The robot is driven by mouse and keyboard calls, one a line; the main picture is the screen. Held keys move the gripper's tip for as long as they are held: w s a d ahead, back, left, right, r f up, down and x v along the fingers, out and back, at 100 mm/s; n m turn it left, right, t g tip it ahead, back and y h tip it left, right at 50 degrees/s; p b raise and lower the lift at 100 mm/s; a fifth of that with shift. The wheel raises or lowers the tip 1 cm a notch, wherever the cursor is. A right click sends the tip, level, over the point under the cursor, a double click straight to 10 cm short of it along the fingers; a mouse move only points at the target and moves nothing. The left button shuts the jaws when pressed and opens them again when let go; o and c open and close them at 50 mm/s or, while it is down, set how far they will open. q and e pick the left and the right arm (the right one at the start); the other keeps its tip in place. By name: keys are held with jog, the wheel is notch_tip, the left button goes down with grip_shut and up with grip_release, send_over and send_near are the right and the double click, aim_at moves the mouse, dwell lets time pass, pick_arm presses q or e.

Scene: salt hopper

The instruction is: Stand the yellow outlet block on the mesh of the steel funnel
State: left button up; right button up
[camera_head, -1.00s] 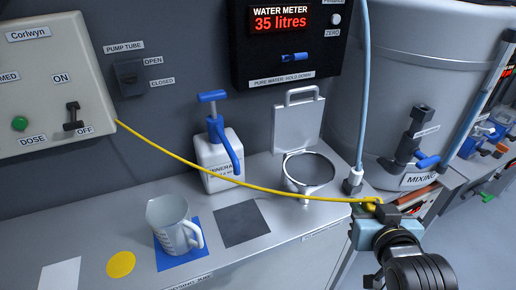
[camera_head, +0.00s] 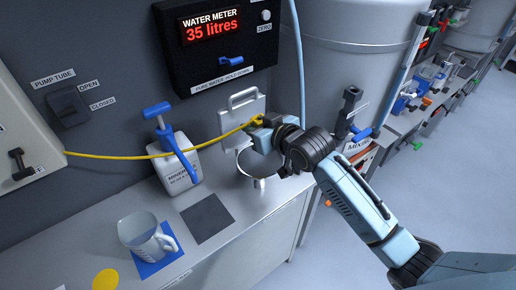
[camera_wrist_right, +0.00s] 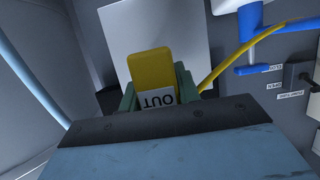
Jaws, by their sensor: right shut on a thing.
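My right gripper (camera_head: 258,125) is shut on the yellow outlet block (camera_head: 254,120), with a yellow tube running from it. In the right wrist view the block (camera_wrist_right: 151,68) sits between the greenish fingers, its label reading "OUT". The steel funnel (camera_head: 246,175) is a round steel rim at the counter's back right. In the head view the gripper and block appear above it, in front of the raised grey plate (camera_head: 228,118) behind the funnel. My arm hides part of the funnel; its mesh cannot be made out. My left gripper is not in view.
The yellow tube (camera_head: 150,156) crosses in front of the mineral bottle with its blue pump (camera_head: 178,170). A jug (camera_head: 142,235) stands on a blue mat. A dark square (camera_head: 207,219) on the counter is bare. A pale blue hose (camera_head: 299,60) hangs right of the funnel.

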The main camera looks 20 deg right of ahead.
notch_tip(320, 180, down, 8)
jog(key=shift+r, duration=0.1)
dwell(0.4)
jog(key=o, duration=1)
jog(key=shift+s, duration=0.15)
jog(key=v, duration=1.1)
jog(key=shift+s+r, duration=0.2)
jog(key=shift+s, duration=0.1)
jog(key=shift+d, duration=0.15)
